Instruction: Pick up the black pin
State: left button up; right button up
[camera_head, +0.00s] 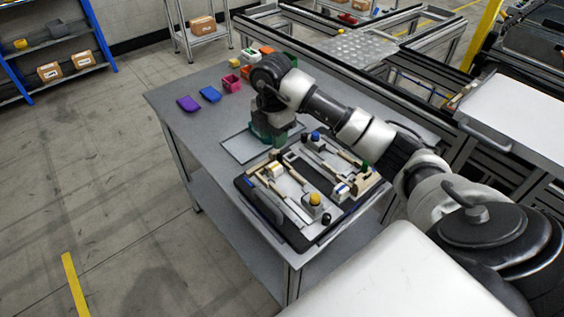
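A small black round-topped piece (326,218), which looks like the black pin, sits at the front right of the pallet fixture (296,240) on the table. It stands beside a block with a yellow knob (314,200). My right arm reaches in from the right, across the table's right side. Its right gripper (272,133) points down over the back part of the table, behind the fixture and well away from the black piece. Its fingers are dark and partly hidden, so I cannot tell whether they are open or shut. My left gripper is out of view.
The fixture carries several blocks and rails, with a blue knob (315,136) at its back. A flat grey plate (240,149) lies under my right gripper. Purple (188,103), blue (210,94) and pink (232,83) pieces lie at the back left. The table's left side is clear.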

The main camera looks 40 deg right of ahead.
jog(key=shift+d+n, duration=0.2)
jog(key=shift+n, duration=0.4)
jog(key=shift+c, duration=0.4)
jog(key=n+t+y+b, duration=0.2)
jog(key=n+b, duration=0.4)
jog(key=n, duration=1.6)
send_near(281, 156)
jog(key=shift+n, duration=0.5)
jog(key=p+x, duration=0.2)
jog(key=x, duration=0.6)
jog(key=shift+w+p, duration=0.15)
jog(key=shift+p, duration=0.25)
jog(key=shift+w+f, duration=0.1)
jog(key=shift+f, duration=0.35)
jog(key=shift+a, duration=0.1)
jog(key=shift+f, duration=0.1)
grip_shut()
